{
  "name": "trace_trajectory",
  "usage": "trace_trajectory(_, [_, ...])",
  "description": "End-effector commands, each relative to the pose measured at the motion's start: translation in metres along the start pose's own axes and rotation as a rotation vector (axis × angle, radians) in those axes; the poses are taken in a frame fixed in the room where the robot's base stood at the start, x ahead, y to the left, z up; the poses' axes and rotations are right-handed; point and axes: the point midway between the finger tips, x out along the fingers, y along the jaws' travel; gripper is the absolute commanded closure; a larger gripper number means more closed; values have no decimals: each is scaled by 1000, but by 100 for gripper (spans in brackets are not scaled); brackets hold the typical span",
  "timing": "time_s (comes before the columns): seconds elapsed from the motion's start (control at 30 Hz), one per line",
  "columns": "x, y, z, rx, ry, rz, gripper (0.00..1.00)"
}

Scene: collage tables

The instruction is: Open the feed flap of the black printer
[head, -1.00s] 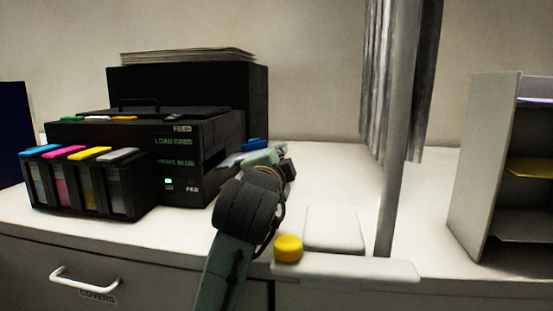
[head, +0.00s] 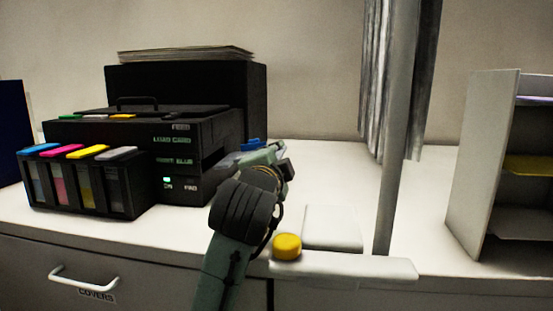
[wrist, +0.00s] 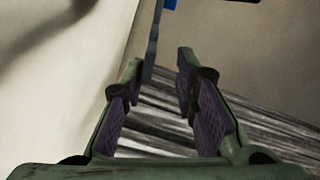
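The black printer (head: 150,130) stands on the white counter at the left in the head view. A blue tab (head: 251,145) shows beside its right side, just behind my gripper (head: 268,157). In the wrist view, a thin grey-blue plate (wrist: 152,50), seen edge-on, reaches between the fingertips of my gripper (wrist: 160,72), with a bit of blue (wrist: 170,4) at its far end. The plate lies close to the left finger, and a gap shows to the right finger. The fingers are apart. Whether the plate is the feed flap, and whether a finger touches it, I cannot tell.
Several ink tanks (head: 85,180) stand at the printer's front left. A grey post (head: 394,130) with hanging strips (head: 375,80) and a yellow button (head: 287,247) are right of my arm. A shelf unit (head: 482,165) stands far right. The counter behind the post is clear.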

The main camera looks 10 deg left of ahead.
Motion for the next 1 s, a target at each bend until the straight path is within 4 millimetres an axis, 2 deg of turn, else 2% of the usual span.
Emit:
trace_trajectory(0.3, [-63,-1,0,2,0,-6,73])
trace_trajectory(0.5, [-98,-1,0,0,-1,-3,73])
trace_trajectory(0.7, [-113,0,0,0,-1,0,73])
trace_trajectory(1.0, [-114,0,0,-1,-1,1,73])
